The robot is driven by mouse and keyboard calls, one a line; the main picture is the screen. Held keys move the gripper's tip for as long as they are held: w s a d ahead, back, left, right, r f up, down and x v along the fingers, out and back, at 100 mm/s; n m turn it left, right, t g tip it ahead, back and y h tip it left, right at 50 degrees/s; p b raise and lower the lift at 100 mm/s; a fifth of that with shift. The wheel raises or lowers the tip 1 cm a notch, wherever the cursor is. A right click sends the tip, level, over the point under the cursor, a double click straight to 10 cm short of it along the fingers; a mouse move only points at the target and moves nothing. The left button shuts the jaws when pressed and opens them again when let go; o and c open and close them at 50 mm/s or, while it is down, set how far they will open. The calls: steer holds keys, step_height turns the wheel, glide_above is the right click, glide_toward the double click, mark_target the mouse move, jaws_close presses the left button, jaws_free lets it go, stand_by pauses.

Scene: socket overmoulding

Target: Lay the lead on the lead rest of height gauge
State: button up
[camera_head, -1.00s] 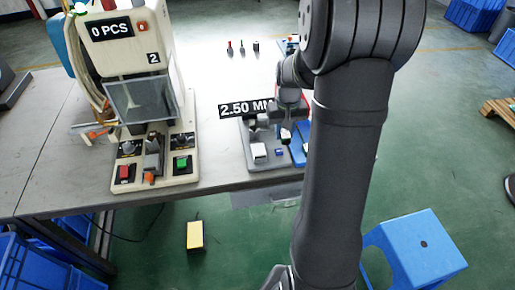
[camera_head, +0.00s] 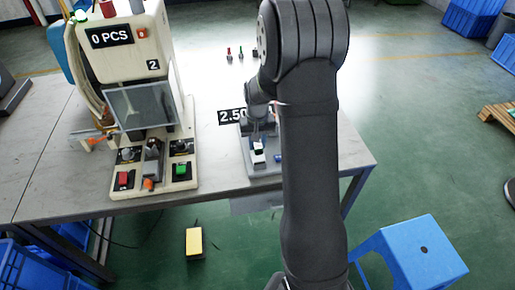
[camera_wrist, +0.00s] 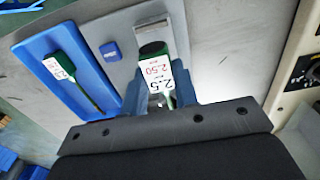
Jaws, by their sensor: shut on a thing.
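My gripper (camera_wrist: 158,98) is shut on the lead (camera_wrist: 155,72), which has a dark rounded end, a white label reading 2.50 and a bit of green cable. In the wrist view, the dark end lies over the light block of the height gauge (camera_wrist: 122,28); I cannot tell whether it touches. The gauge also shows in the head view (camera_head: 262,171), with its display sign (camera_head: 229,117) partly hidden by my arm. There my gripper (camera_head: 259,139) is over the gauge, and the held lead is too small to make out.
A blue tray (camera_wrist: 83,67) beside the gauge holds another green lead (camera_wrist: 66,67) with a white label. A blue button (camera_wrist: 110,51) sits on the gauge base. The moulding machine (camera_head: 128,82) stands to the left, with bare table between. Small coloured tools (camera_head: 240,51) stand behind.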

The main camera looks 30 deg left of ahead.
steer(key=shift+f, duration=1.5)
steer(key=shift+f, duration=0.1)
steer(key=o, duration=1)
step_height(320, 180, up, 12)
steer(key=shift+r, duration=0.1)
